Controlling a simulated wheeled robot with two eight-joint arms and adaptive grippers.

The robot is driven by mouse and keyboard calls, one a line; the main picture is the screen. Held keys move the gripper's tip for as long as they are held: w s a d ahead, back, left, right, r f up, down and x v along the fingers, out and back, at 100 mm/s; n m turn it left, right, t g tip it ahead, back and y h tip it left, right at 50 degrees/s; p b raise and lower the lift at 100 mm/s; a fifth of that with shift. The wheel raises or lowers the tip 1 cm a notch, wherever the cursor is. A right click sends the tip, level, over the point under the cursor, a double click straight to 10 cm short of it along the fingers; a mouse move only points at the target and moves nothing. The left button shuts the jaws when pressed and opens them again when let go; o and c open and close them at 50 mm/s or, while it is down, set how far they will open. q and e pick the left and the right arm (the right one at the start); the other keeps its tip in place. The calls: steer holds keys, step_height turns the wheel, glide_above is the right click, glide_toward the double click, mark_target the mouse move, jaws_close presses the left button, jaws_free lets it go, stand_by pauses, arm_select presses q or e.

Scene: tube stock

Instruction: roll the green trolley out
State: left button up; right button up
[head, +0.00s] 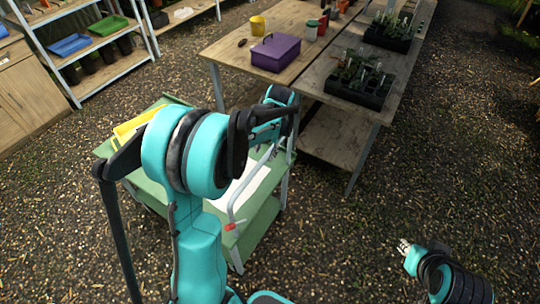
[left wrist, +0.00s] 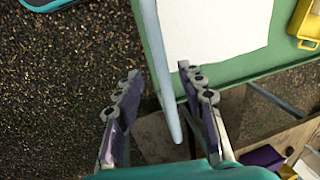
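The green trolley (head: 262,218) stands on the gravel beside the wooden bench, partly hidden by my left arm. A white sheet (head: 252,187) and a yellow item (head: 135,125) lie on its top. Its grey tube handle shows in the head view (head: 236,195). In the left wrist view, my left gripper (left wrist: 158,75) is open, with a grey bar (left wrist: 163,70) running between its fingers, nearer the right finger; contact cannot be told. The trolley's green top (left wrist: 270,62) is beyond it. My right gripper (head: 404,246) is low at the right, away from the trolley; its opening is too small to judge.
The wooden bench (head: 225,52) bears a purple toolbox (head: 275,52), pots and black plant trays (head: 358,84). Its near legs stand close to the trolley. A shelf rack (head: 95,48) is at the upper left. Gravel is open left and right of the trolley.

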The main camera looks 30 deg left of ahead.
mark_target(262, 161)
arm_select(q)
steer(key=f, duration=0.3)
steer(key=a+f+b, duration=0.1)
steer(key=f, duration=0.2)
steer(key=shift+w, duration=0.1)
steer(key=shift+r, duration=0.1)
jaws_close()
